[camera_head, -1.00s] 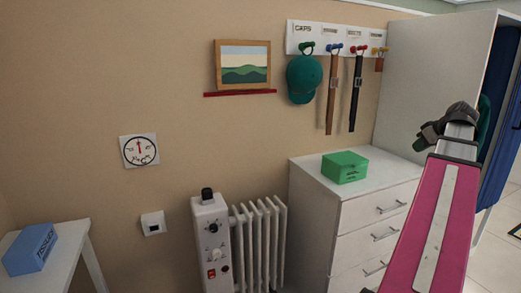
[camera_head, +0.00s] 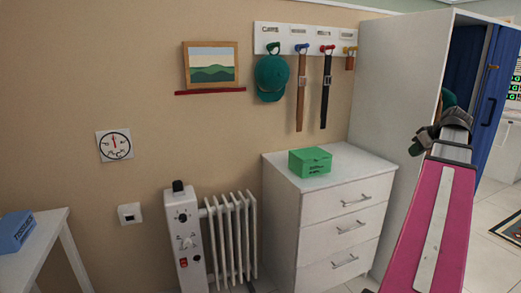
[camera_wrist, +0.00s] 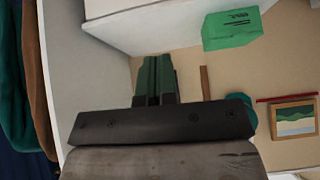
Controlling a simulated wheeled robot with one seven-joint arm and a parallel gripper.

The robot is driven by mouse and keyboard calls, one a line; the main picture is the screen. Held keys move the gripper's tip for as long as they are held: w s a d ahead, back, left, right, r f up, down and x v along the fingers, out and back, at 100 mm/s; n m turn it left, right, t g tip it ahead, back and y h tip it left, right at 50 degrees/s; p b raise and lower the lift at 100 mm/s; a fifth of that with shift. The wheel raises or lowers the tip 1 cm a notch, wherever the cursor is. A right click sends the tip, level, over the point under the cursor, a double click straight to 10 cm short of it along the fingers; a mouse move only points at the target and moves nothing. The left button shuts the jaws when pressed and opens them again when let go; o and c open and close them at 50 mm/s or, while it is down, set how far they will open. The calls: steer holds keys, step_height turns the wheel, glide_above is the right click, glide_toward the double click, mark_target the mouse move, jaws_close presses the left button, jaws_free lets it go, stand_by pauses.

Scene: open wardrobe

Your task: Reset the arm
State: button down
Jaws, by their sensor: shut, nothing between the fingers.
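My pink arm rises at the right of the head view, in front of the white wardrobe (camera_head: 392,90). My gripper (camera_head: 418,143) is at its upper end, pointing left. In the wrist view my gripper (camera_wrist: 153,75) shows its fingers together, with nothing seen between them. It appears clear of the surrounding furniture. Its fingertips are small and dark in the head view.
A white dresser (camera_head: 335,215) with a green box (camera_head: 310,161) on top stands left of my arm. A heater (camera_head: 185,235), hooks with a cap (camera_head: 271,78) and belts (camera_head: 301,90), and a blue wardrobe door (camera_head: 495,100) are around. Floor shows at right.

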steer(key=w+a+f+m+g, duration=0.1)
steer(key=w+a+f+g, duration=0.1)
steer(key=a+f, duration=0.9)
steer(key=w+a+f+m+g, duration=0.2)
steer(key=a+f, duration=0.6)
steer(key=f, duration=0.5)
steer(key=s+a+f+g+h, duration=0.1)
steer(key=s+a+f, duration=0.2)
steer(key=a+f, duration=0.3)
steer(key=s+a+f+g+h, duration=0.1)
steer(key=s+a+f, duration=0.2)
steer(key=a+f, duration=0.3)
steer(key=s+a+f+m+g+h, duration=0.1)
steer(key=s+a+f, duration=0.2)
steer(key=a+f, duration=0.3)
steer(key=shift+f, duration=0.25)
steer(key=shift+s, duration=0.1)
